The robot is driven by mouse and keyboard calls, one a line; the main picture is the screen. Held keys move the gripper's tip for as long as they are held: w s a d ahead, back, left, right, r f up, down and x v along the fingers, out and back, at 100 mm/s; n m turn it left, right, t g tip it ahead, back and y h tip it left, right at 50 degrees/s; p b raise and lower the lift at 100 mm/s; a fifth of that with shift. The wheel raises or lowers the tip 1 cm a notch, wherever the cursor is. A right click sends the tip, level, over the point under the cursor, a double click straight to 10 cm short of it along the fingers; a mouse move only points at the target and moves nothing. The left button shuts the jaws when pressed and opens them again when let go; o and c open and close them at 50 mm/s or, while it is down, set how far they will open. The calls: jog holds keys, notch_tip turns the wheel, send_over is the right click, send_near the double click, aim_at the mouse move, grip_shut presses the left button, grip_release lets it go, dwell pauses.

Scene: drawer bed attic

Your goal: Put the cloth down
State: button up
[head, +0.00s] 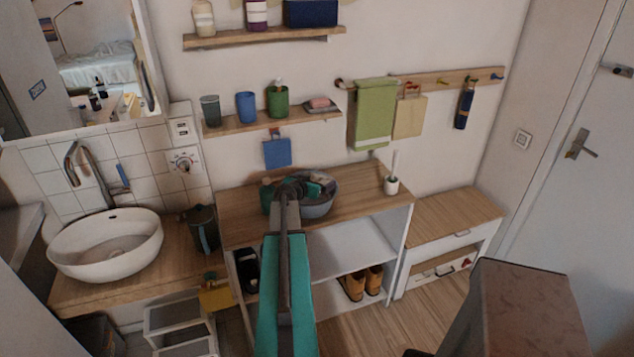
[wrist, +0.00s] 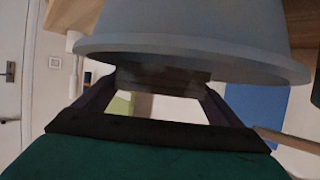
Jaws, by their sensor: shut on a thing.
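My gripper (head: 312,188) is over the grey basin (head: 318,209) on the wooden top of the shelf unit. In the wrist view, which is upside down, its two dark fingers (wrist: 160,88) are shut on a dark grey-brown piece (wrist: 160,77), which I take to be the cloth. This piece is by the rim of the basin (wrist: 190,46); whether it touches the rim I cannot tell. In the head view my arm hides part of the basin, and the cloth is hard to make out there.
A dark green cup (head: 267,196) is left of the basin and a white brush holder (head: 391,186) right of it. A green towel (head: 374,112), a beige cloth (head: 410,117) and a blue cloth (head: 277,152) hang above. The wooden top (head: 355,195) is bare between basin and holder.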

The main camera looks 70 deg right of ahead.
jog(key=shift+f, duration=0.2)
jog(key=o, duration=0.8)
jog(key=shift+f, duration=0.1)
jog(key=shift+o, duration=0.2)
jog(key=shift+a, duration=0.1)
jog(key=shift+r+p, duration=0.35)
jog(key=shift+p, duration=0.3)
jog(key=shift+r+p, duration=0.45)
jog(key=shift+p, duration=0.35)
jog(key=shift+a+b, duration=0.15)
jog(key=shift+b, duration=0.15)
jog(key=shift+b+v, duration=0.45)
jog(key=shift+v, duration=0.55)
jog(key=shift+b+v, duration=1.7)
jog(key=shift+v, duration=3.1)
jog(key=shift+s, duration=0.1)
